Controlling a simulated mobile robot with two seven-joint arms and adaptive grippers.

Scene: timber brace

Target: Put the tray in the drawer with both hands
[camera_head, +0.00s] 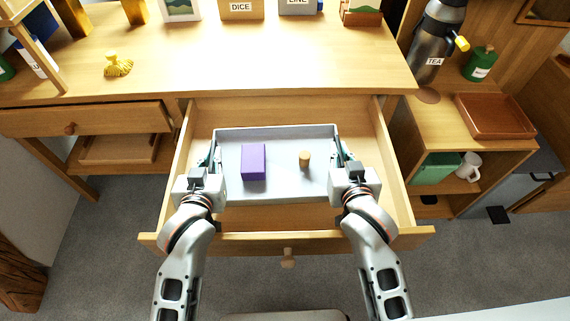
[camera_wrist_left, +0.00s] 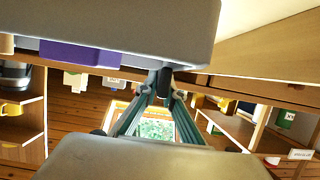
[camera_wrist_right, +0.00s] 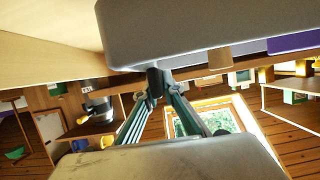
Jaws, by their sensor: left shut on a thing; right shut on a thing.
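The grey tray (camera_head: 277,181) is level over the open wooden drawer (camera_head: 287,241), inside its side walls as seen from above. I cannot tell whether it touches the drawer bottom. A purple box (camera_head: 253,161) and a small tan cylinder (camera_head: 305,159) stand in the tray. My left gripper (camera_head: 212,160) is shut on the tray's left wall, and my right gripper (camera_head: 342,158) is shut on its right wall. The tray's wall also shows in the left wrist view (camera_wrist_left: 120,25) and the right wrist view (camera_wrist_right: 190,30).
The desk top (camera_head: 250,60) lies behind the drawer, with labelled boxes along its back and a yellow brush (camera_head: 117,65). A shelf unit at the right carries a brown tray (camera_head: 495,116), and a dark flask (camera_head: 432,45) stands near it. The drawer's front panel has a round knob (camera_head: 288,258).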

